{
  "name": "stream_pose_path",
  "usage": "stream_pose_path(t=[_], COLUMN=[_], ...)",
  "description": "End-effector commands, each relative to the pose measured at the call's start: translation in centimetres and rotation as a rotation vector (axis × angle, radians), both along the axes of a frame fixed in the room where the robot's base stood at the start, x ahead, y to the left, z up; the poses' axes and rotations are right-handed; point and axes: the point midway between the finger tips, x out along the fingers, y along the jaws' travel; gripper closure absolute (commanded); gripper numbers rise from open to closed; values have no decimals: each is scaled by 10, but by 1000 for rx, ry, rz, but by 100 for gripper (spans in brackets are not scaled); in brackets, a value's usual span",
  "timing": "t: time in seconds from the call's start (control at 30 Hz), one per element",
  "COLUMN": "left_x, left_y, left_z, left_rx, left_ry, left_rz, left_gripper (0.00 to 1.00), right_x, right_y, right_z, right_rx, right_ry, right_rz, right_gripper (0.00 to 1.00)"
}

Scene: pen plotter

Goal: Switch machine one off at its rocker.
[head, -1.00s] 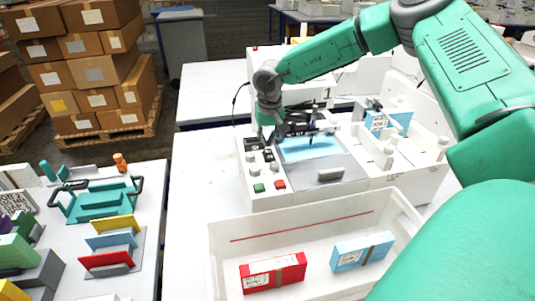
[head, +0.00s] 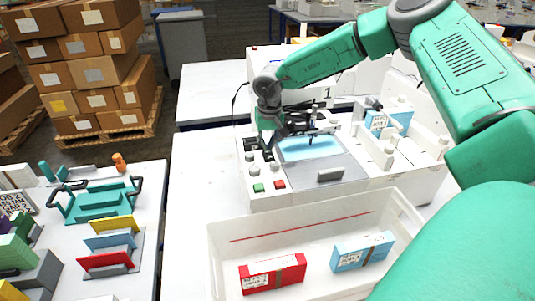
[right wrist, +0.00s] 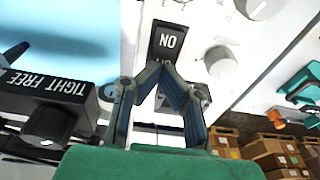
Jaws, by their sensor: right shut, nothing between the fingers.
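Machine one (head: 264,195) is a white plotter marked "1", with a control panel at its left end. Its black rocker (head: 268,156) sits among grey knobs on the panel. In the right wrist view the rocker (right wrist: 168,38) shows the word "ON" on its outer half; its other half is partly hidden by my fingertips. My right gripper (head: 268,147) is over the panel, pointing down at the rocker. In the right wrist view the gripper (right wrist: 163,70) is shut and empty, its tips at the rocker's near end; contact is unclear. My left gripper is not in view.
Beside the rocker are grey knobs (right wrist: 220,62), a green button (head: 258,188) and a red button (head: 280,184). A black "TIGHT FREE" lever part (right wrist: 48,92) lies close to the gripper. A white bin (head: 222,250) with red and blue boxes stands in front.

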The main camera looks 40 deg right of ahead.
Motion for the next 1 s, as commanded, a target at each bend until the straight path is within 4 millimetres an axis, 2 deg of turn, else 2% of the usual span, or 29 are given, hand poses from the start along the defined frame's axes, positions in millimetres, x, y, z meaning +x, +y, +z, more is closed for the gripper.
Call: stream_pose_path(t=[0.67, 0.87, 1.0], left_x=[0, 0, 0], left_y=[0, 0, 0], left_z=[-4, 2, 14], left_rx=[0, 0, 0], left_ry=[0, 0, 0], left_rz=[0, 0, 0], left_gripper=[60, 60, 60], right_x=[0, -1, -1], right_y=[2, 1, 1], right_z=[-11, -6, 5], right_rx=[-1, 0, 0], right_ry=[1, 5, 4], right_rz=[1, 1, 0], right_gripper=[100, 100, 100])
